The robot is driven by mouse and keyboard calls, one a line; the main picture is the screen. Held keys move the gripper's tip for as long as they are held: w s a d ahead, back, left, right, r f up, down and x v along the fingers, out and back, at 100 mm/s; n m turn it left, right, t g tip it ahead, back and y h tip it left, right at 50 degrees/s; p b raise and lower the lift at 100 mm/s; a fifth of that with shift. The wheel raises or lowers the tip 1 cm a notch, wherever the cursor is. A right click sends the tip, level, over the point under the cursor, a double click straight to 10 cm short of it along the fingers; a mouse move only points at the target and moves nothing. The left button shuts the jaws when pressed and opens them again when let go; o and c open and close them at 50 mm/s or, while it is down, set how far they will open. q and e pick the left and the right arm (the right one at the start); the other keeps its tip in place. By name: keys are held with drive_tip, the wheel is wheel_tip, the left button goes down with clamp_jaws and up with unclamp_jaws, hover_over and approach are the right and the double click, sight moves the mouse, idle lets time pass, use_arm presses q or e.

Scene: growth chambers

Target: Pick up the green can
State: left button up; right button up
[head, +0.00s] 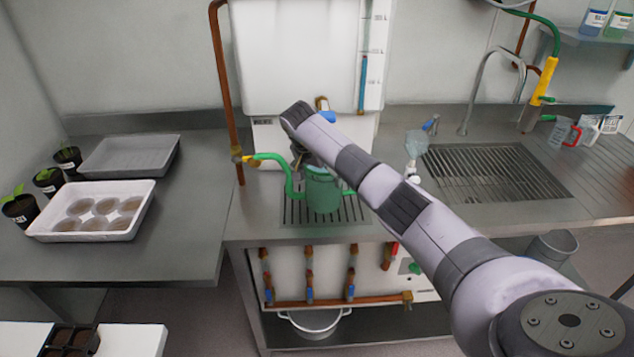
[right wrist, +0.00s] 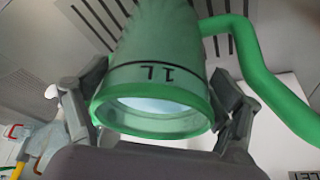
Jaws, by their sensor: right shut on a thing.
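The green can (head: 323,191) is a translucent green watering can with a long spout. It is over the metal grate in front of the white tank, and I cannot tell whether it touches the grate. In the right wrist view the can (right wrist: 165,50) shows a "1L" mark and its open rim, with a finger on each side of it. My right gripper (right wrist: 160,105) is shut on the can. In the head view this gripper (head: 312,160) is mostly hidden behind my arm. My left gripper is not in view.
A white tank (head: 300,60) stands behind the can, with a copper pipe (head: 223,90) at its left. A white tray with round dishes (head: 50,225) and small potted plants (head: 47,180) stand at left. A sink grate (head: 500,172) and a spray bottle (head: 414,150) are at right.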

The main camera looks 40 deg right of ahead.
drive_tip(key=c, duration=1.1)
drive_tip(key=shift+r, duration=0.1)
drive_tip(key=shift+c, duration=0.4)
drive_tip(key=shift+w+r, duration=0.1)
drive_tip(key=shift+r, duration=0.1)
